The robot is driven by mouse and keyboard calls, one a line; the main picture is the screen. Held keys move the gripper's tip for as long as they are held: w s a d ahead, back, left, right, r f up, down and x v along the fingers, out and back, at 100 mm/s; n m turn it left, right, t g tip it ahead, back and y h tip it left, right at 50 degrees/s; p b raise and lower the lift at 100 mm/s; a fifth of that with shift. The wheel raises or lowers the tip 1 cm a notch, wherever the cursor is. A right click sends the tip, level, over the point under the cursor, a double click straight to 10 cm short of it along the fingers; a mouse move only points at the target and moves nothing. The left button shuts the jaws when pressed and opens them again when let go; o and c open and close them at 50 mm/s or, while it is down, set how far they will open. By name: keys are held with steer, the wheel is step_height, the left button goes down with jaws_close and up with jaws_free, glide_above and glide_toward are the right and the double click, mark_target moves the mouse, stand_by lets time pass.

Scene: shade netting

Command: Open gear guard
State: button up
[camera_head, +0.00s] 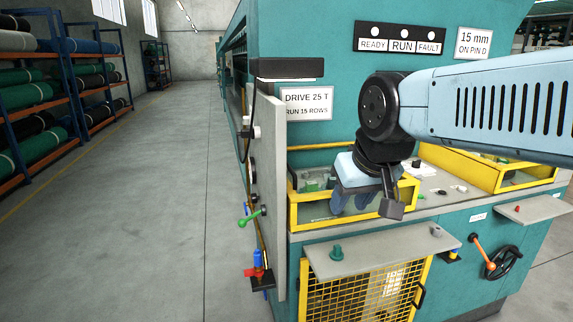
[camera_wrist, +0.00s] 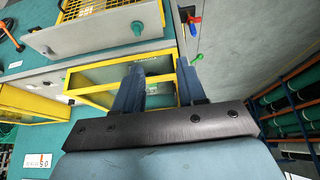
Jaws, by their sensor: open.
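A yellow-framed guard (camera_head: 352,211) with clear panels sits on the left of the machine's top, with green parts (camera_head: 312,186) inside it. It also shows in the wrist view as a yellow frame (camera_wrist: 97,90). A second yellow-framed guard (camera_head: 490,172) stands to the right. A yellow mesh guard (camera_head: 365,292) closes the lower front. I cannot tell for sure which is the gear guard. My gripper (camera_head: 354,200) is open and points down over the left guard. In the wrist view my fingers (camera_wrist: 160,70) overlap its frame, with nothing held. Contact is unclear.
A grey upright panel (camera_head: 272,200) with valves and a green lever (camera_head: 251,217) stands left of the guard. A black handwheel (camera_head: 503,262) is at right. The left aisle floor is clear.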

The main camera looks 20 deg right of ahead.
step_height(320, 180, up, 5)
steer(key=g+y, duration=0.1)
steer(key=y, duration=0.1)
glide_above(291, 169)
steer(key=s+d, duration=0.3)
steer(key=s, duration=0.3)
steer(key=x, duration=1.3)
steer(key=shift+w+a+f, duration=0.1)
steer(key=shift+w, duration=0.05)
jaws_close()
